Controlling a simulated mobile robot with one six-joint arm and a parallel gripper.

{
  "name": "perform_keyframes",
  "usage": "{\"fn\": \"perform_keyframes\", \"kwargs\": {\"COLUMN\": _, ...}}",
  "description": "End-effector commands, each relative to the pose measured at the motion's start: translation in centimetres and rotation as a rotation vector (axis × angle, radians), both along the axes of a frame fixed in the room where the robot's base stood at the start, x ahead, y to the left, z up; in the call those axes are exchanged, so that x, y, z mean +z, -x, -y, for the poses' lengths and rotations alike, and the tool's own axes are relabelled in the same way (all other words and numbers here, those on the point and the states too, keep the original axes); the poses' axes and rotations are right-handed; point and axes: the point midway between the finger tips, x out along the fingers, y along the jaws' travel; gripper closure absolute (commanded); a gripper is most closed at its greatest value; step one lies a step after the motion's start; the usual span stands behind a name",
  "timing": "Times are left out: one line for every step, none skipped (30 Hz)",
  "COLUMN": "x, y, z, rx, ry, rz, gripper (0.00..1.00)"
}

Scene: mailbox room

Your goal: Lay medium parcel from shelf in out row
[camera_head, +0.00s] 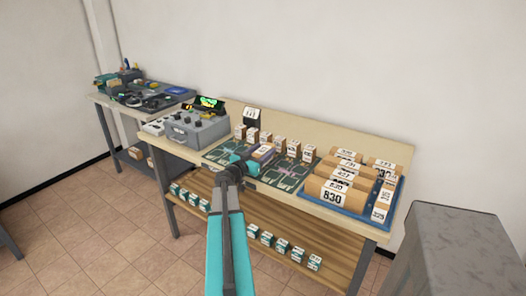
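My gripper (246,164) is over the dark green marked mat (222,152) on the bench top. Its two teal fingers show apart, beside a small box with a pale and purple-grey top (262,152). I cannot tell whether the fingers touch this box or hold it. Small white-labelled boxes (280,144) stand in a row along the mat's back edge. Several small teal-and-white boxes stand on the lower wooden shelf, to the left (188,198) and to the right (284,247) of my arm. My arm hides the middle of that shelf.
A blue tray (337,218) with several brown parcels, one marked 830, fills the bench's right end. A grey machine with knobs (194,130) stands left of the mat. A second table (101,98) is behind left. A grey block (466,250) stands at the right.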

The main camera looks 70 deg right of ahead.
Motion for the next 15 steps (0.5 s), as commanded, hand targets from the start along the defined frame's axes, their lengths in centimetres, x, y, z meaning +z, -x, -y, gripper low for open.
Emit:
{"fn": "perform_keyframes", "kwargs": {"x": 0.01, "y": 0.0, "z": 0.0, "rx": 0.0, "ry": 0.0, "rz": 0.0, "gripper": 0.46}}
{"fn": "perform_keyframes", "kwargs": {"x": 0.0, "y": 0.0, "z": 0.0, "rx": 0.0, "ry": 0.0, "rz": 0.0, "gripper": 0.46}}
{"fn": "perform_keyframes", "kwargs": {"x": 0.01, "y": 0.0, "z": 0.0, "rx": 0.0, "ry": 0.0, "rz": 0.0, "gripper": 0.46}}
{"fn": "perform_keyframes", "kwargs": {"x": 0.01, "y": -0.01, "z": 0.0, "rx": 0.0, "ry": 0.0, "rz": 0.0, "gripper": 0.46}}
{"fn": "perform_keyframes", "kwargs": {"x": 0.01, "y": -0.01, "z": 0.0, "rx": 0.0, "ry": 0.0, "rz": 0.0, "gripper": 0.46}}
{"fn": "perform_keyframes", "kwargs": {"x": 0.01, "y": -0.01, "z": 0.0, "rx": 0.0, "ry": 0.0, "rz": 0.001, "gripper": 0.46}}
{"fn": "perform_keyframes", "kwargs": {"x": 0.01, "y": -0.01, "z": 0.0, "rx": 0.0, "ry": 0.0, "rz": 0.0, "gripper": 0.46}}
{"fn": "perform_keyframes", "kwargs": {"x": 0.02, "y": -0.01, "z": 0.0, "rx": 0.0, "ry": 0.0, "rz": 0.001, "gripper": 0.46}}
{"fn": "perform_keyframes", "kwargs": {"x": 0.03, "y": -0.01, "z": -0.01, "rx": 0.0, "ry": 0.0, "rz": 0.001, "gripper": 0.46}}
{"fn": "perform_keyframes", "kwargs": {"x": 0.06, "y": -0.01, "z": -0.01, "rx": 0.0, "ry": 0.0, "rz": 0.001, "gripper": 0.46}}
{"fn": "perform_keyframes", "kwargs": {"x": 0.09, "y": -0.01, "z": -0.01, "rx": 0.0, "ry": 0.0, "rz": 0.001, "gripper": 0.46}}
{"fn": "perform_keyframes", "kwargs": {"x": 0.15, "y": -0.01, "z": -0.01, "rx": 0.0, "ry": 0.0, "rz": 0.001, "gripper": 0.46}}
{"fn": "perform_keyframes", "kwargs": {"x": 0.23, "y": -0.02, "z": -0.02, "rx": 0.0, "ry": 0.001, "rz": 0.002, "gripper": 0.46}}
{"fn": "perform_keyframes", "kwargs": {"x": 0.3, "y": -0.02, "z": -0.05, "rx": 0.0, "ry": 0.001, "rz": 0.002, "gripper": 0.46}}
{"fn": "perform_keyframes", "kwargs": {"x": 0.28, "y": -0.07, "z": -0.32, "rx": 0.001, "ry": 0.001, "rz": 0.002, "gripper": 0.46}}
